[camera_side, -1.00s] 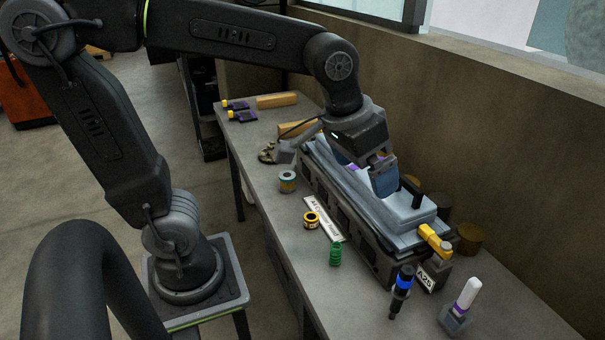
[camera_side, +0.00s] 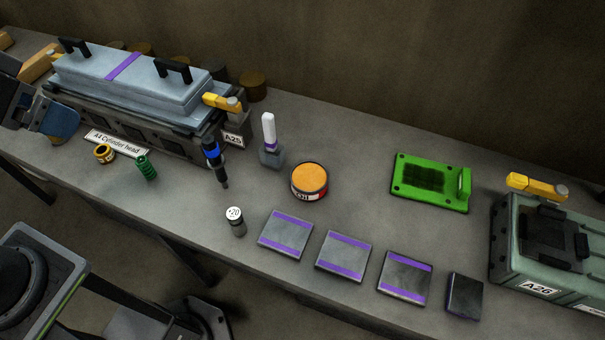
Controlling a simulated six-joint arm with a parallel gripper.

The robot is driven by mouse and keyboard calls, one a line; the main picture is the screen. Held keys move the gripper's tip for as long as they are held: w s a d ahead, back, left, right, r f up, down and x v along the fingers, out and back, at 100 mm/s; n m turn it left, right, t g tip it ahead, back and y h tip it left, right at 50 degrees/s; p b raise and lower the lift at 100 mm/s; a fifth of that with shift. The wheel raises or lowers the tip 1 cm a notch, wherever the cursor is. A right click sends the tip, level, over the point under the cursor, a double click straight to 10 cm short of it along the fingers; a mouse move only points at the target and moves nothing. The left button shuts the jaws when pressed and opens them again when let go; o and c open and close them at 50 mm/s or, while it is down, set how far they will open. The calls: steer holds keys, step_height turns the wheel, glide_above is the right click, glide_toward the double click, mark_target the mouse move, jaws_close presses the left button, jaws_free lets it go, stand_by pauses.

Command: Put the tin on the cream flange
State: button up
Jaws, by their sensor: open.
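A round tin (camera_side: 309,182) with an orange top and a red, white and dark lettered side stands upright on the bench, right of the middle of the view. My gripper (camera_side: 58,122) is at the far left edge, partly cut off, beside the left end of the long blue-grey cover. It is open, with a blue part showing at its end, and it is far from the tin. I cannot pick out a cream flange in this view.
The covered cylinder head (camera_side: 150,85) stands at the back left. A blue-black tool (camera_side: 212,160) and a white-topped marker in a holder (camera_side: 270,142) are left of the tin. Purple-striped plates (camera_side: 343,256) lie in front. A green tray (camera_side: 425,183) and case A26 (camera_side: 540,255) are right.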

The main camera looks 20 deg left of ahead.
steer(key=w+d+r+m+g, duration=0.2)
steer(key=w+d+m, duration=0.45)
steer(key=w, duration=0.25)
steer(key=m+g, duration=0.4)
steer(key=m, duration=1.2)
glide_above(308, 176)
step_height(308, 176, down, 26)
steer(key=shift+s+r, duration=0.1)
steer(key=shift+f, duration=2.8)
steer(key=shift+c, duration=0.4)
